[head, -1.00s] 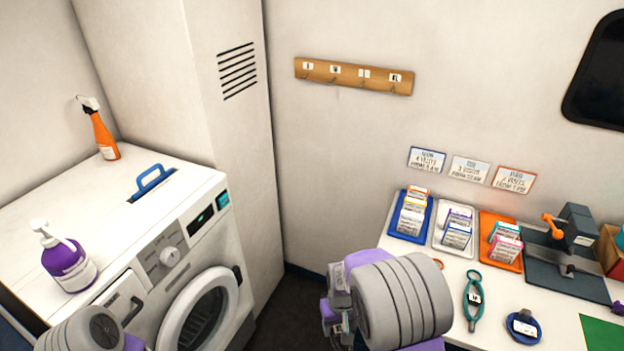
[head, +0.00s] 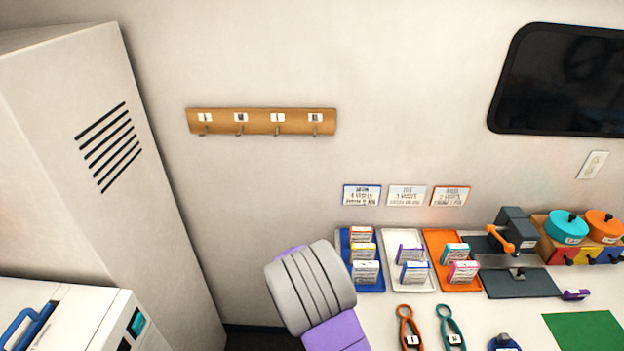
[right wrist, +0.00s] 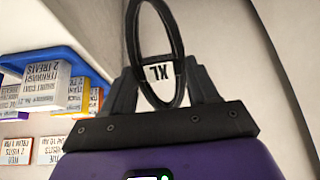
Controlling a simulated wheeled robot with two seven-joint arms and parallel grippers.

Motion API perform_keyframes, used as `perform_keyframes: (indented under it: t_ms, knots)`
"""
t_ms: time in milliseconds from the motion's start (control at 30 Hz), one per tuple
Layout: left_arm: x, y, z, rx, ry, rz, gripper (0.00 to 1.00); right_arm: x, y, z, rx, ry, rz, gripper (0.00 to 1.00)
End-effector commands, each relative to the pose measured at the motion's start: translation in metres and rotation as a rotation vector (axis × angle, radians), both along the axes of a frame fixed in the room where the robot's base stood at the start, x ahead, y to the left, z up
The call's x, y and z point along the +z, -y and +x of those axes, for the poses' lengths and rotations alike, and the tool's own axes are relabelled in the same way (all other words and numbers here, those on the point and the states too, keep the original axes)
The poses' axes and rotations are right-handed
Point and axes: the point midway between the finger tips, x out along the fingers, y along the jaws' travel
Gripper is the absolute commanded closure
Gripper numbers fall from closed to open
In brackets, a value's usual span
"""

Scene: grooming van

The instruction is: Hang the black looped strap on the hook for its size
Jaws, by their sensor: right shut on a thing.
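A black looped strap (right wrist: 177,38) with a white tag that appears to read XL, upside down, shows in the right wrist view. My right gripper (right wrist: 160,84) is shut on it near the tag, and the loop stands out beyond the fingers. In the head view my right arm is low in the middle and hides its gripper and the strap. A wooden hook rack (head: 260,122) is on the wall, up and left of that arm. It has several hooks in a row, each under a white label too small to read surely. My left gripper is not in view.
A tall vented cabinet (head: 120,190) stands left of the rack. Right of my arm, a table (head: 375,320) holds trays of small boxes and looped straps with orange (head: 404,318) and teal (head: 445,318) handles. The wall around the rack is bare.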

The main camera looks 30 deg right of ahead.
Motion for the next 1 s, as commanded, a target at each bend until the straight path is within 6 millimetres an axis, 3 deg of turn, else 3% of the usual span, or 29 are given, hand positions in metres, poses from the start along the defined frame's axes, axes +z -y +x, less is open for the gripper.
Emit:
perform_keyframes:
  t_ms: [167, 300, 400, 533, 700, 1000]
  knots:
    - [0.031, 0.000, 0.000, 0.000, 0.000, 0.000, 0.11, 0.062, 0.046, 0.041, -0.172, 0.325, -0.193, 0.75]
    - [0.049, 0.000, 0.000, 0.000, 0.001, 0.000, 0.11, 0.127, 0.077, 0.069, -0.275, 0.561, -0.366, 0.75]
    - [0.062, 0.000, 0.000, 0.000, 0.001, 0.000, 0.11, 0.176, 0.091, 0.081, -0.319, 0.683, -0.465, 0.75]
    - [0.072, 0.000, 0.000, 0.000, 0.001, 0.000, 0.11, 0.226, 0.100, 0.088, -0.348, 0.780, -0.542, 0.75]
    - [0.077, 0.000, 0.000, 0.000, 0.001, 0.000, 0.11, 0.257, 0.103, 0.091, -0.358, 0.831, -0.584, 0.75]
    - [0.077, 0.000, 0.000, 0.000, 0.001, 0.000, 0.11, 0.260, 0.108, 0.099, -0.358, 0.838, -0.592, 0.75]
